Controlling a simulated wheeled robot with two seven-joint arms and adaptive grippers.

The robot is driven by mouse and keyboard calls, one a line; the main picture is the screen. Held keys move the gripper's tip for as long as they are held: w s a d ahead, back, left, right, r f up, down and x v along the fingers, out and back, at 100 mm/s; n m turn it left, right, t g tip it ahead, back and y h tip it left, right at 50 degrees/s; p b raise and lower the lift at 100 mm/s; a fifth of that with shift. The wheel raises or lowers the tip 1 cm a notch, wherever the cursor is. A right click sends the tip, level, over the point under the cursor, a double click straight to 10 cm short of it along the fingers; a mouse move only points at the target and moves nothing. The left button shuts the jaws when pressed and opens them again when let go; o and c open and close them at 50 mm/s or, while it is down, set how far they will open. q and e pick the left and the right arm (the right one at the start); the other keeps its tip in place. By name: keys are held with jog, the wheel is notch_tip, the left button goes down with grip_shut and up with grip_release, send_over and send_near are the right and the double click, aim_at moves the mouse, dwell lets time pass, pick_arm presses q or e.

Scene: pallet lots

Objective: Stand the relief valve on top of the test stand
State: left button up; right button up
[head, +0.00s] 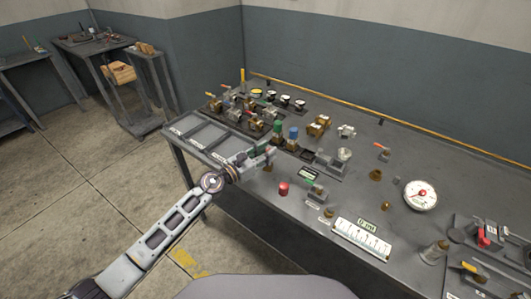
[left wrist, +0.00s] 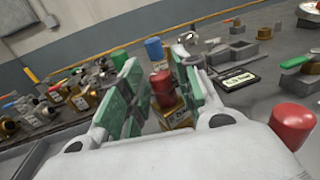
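My left gripper (head: 262,158) reaches over the left part of the grey bench. Its two green-padded fingers also show in the left wrist view (left wrist: 155,88) and stand apart. A brass valve with a red cap (left wrist: 161,84) and a pale label shows upright between the fingers in that view, with visible gaps beside the cap. It looks like the relief valve; contact with the pads cannot be made out. In the head view it is mostly hidden by the gripper. I cannot tell for sure which fixture is the test stand. My right gripper is not in view.
A red cylinder (head: 283,188) stands close to the gripper. Trays with several valves (head: 238,112) crowd the bench's back left.

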pick_arm(q)
jog(key=shift+o, duration=0.3)
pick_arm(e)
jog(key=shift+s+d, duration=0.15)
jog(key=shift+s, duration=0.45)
pick_arm(q)
jog(key=shift+r, duration=0.1)
jog(key=shift+a, duration=0.1)
jog(key=shift+s+a, duration=0.45)
jog(key=shift+a, duration=0.05)
jog(key=b+v, duration=0.1)
jog(key=v, duration=0.7)
jog(key=shift+d, duration=0.1)
jog(key=shift+b+v, duration=0.6)
jog(key=shift+v, duration=0.8)
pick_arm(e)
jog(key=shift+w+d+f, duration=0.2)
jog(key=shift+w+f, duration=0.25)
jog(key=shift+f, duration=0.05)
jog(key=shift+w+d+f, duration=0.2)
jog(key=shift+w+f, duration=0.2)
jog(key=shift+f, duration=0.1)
